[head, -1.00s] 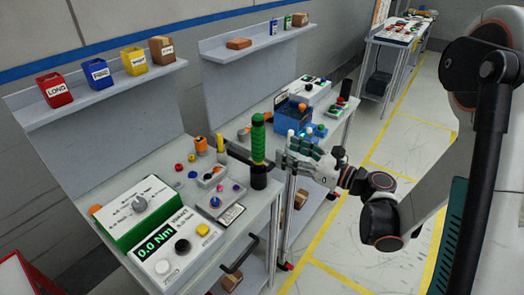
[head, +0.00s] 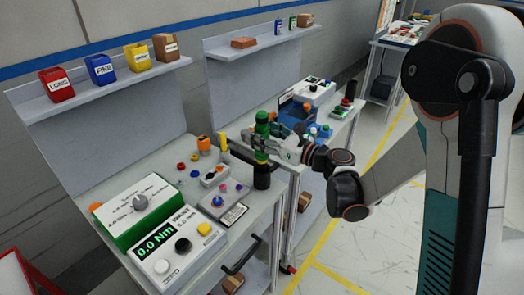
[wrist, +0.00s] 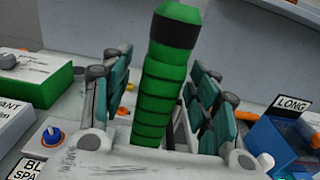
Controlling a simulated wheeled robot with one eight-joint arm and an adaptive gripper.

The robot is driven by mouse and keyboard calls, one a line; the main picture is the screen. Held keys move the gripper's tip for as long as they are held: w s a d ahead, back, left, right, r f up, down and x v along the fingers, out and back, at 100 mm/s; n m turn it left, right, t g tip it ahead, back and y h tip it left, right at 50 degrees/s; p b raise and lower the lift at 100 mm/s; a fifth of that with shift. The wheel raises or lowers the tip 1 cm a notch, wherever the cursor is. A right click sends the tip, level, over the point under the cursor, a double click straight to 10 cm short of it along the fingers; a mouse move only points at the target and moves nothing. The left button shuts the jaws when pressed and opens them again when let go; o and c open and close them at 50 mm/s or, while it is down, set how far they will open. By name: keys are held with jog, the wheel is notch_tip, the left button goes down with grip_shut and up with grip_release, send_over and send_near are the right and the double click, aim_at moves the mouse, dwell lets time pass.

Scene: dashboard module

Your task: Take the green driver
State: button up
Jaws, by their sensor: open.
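The green driver (wrist: 160,95) stands upright in the wrist view, with a ribbed green grip and a black band near its top. In the head view its green top (head: 261,122) shows above my gripper, and a dark holder (head: 262,177) is below it at the bench's right edge. My gripper (head: 262,145) is at the driver's handle. In the wrist view my gripper (wrist: 160,108) is open, with one teal-padded finger on each side of the handle. A gap shows between the handle and the pads. The driver's lower part is hidden by my gripper.
A torque meter (head: 175,246) reading 0.0 Nm and a green-sided dial box (head: 138,210) stand at the bench's front left. Small knobs and buttons lie behind. A shelf holds red, blue and yellow bins (head: 137,57). A blue box (head: 300,108) is on the far bench.

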grip_shut()
jog(key=shift+r, duration=0.1)
